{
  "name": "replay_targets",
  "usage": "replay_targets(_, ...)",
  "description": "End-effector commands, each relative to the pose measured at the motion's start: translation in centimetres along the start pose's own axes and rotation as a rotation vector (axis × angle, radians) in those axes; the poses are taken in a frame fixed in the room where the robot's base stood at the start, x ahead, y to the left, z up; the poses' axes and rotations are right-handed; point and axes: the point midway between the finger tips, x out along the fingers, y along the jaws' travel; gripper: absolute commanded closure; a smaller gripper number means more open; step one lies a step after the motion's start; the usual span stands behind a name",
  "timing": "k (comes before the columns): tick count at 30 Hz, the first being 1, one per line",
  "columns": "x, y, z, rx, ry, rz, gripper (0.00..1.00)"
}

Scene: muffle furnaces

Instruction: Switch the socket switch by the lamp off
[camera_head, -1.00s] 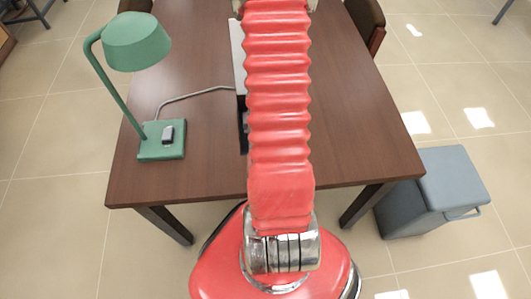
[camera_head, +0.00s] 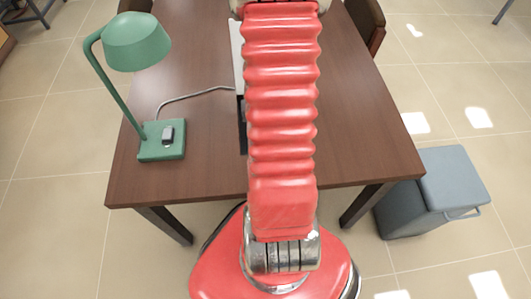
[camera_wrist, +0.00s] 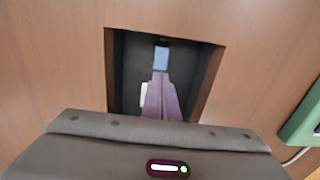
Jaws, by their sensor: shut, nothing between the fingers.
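In the wrist view the recess (camera_wrist: 128,65) holds a light blue piece (camera_wrist: 161,58) and a pale piece (camera_wrist: 144,95); I cannot tell which is the socket switch. My gripper (camera_wrist: 160,76) shows as purplish fingers, shut and empty, reaching over the recess towards the blue piece. Whether they touch it is unclear.
The table (camera_head: 350,130) is clear to the right of my arm. A grey-blue bin (camera_head: 450,180) stands on the floor at the right. Chairs (camera_head: 367,22) stand at the far side. The lamp base (camera_wrist: 302,122) is at the right edge of the wrist view.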

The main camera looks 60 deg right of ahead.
Motion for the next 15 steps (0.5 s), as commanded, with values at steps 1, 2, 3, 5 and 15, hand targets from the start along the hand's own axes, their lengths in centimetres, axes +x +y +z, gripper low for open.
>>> replay_targets(1, -0.3, 0.0, -0.1, 0.0, 0.002, 0.0, 1.0)
replay_targets(2, -0.5, 0.0, -0.1, 0.0, 0.003, 0.0, 1.0)
replay_targets(3, -0.8, 0.0, -0.1, 0.0, 0.003, 0.0, 1.0)
replay_targets(5, -1.1, 0.0, -0.1, 0.0, 0.003, 0.0, 1.0)
replay_targets(15, -3.0, 0.0, -0.1, 0.0, 0.003, 0.0, 1.0)
